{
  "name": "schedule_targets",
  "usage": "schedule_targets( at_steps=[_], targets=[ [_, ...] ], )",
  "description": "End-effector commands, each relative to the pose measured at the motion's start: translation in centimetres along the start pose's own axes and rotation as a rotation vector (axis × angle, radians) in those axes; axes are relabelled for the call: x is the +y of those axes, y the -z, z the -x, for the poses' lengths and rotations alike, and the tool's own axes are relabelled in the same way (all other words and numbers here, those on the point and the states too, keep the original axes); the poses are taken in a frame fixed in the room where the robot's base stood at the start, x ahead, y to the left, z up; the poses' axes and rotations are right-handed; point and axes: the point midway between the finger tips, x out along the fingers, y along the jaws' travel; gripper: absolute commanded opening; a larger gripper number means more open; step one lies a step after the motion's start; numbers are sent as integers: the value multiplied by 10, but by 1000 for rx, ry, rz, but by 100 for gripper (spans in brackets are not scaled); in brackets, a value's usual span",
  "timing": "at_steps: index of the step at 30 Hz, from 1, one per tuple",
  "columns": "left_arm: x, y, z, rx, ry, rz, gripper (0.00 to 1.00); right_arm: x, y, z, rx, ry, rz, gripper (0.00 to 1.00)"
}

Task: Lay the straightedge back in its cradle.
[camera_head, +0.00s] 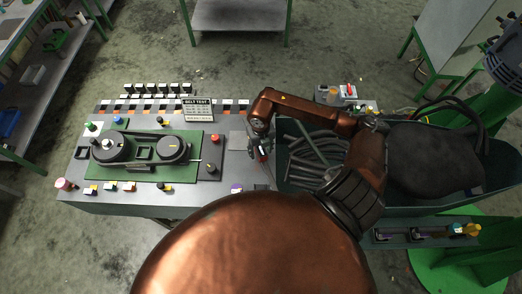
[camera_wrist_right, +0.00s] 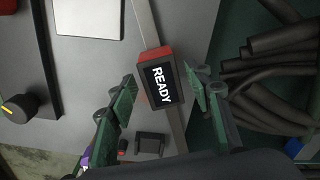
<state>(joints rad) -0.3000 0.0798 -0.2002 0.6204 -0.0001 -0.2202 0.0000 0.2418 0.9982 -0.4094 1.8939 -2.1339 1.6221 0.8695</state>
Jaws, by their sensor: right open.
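In the right wrist view, the straightedge (camera_wrist_right: 146,24) is a thin grey metal bar running from the top edge down toward the lower right. A red and black block with a screen reading "READY" (camera_wrist_right: 161,85) sits across its middle. My right gripper (camera_wrist_right: 164,82) is open, one green finger on each side of this block, with visible gaps. A small dark bracket (camera_wrist_right: 150,143) stands beside the bar's lower end; I cannot tell if it is the cradle. In the head view, my right gripper (camera_head: 262,149) is over the bench's right end. My left gripper is not in view.
The grey bench (camera_head: 120,204) carries a green board (camera_head: 130,178) with two dark pulleys, a "BELT TEST" sign (camera_head: 198,110) and several coloured knobs. A bin with black hoses (camera_head: 312,150) stands right of the gripper. A light plate (camera_wrist_right: 88,17) lies left of the bar.

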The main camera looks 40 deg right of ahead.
Motion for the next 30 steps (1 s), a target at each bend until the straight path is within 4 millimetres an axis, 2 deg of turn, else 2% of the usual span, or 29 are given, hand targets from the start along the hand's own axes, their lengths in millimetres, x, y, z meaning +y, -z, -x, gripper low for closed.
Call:
schedule_targets(
  at_steps=[6, 8, 15, 21, 25, 30],
  targets=[
    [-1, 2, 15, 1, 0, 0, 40, 1, 0, 16, 0, -1, 0, 46],
    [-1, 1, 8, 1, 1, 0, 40, 0, -2, 24, -5, 0, 2, 46],
    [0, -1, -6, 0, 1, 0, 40, 0, -2, 77, -6, 1, 2, 46],
    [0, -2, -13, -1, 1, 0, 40, 0, -1, 113, -4, 1, 0, 46],
    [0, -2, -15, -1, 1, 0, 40, 0, 0, 126, -1, 0, 1, 46],
    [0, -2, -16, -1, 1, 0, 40, 0, 0, 132, -1, 0, 0, 46]
  ],
)
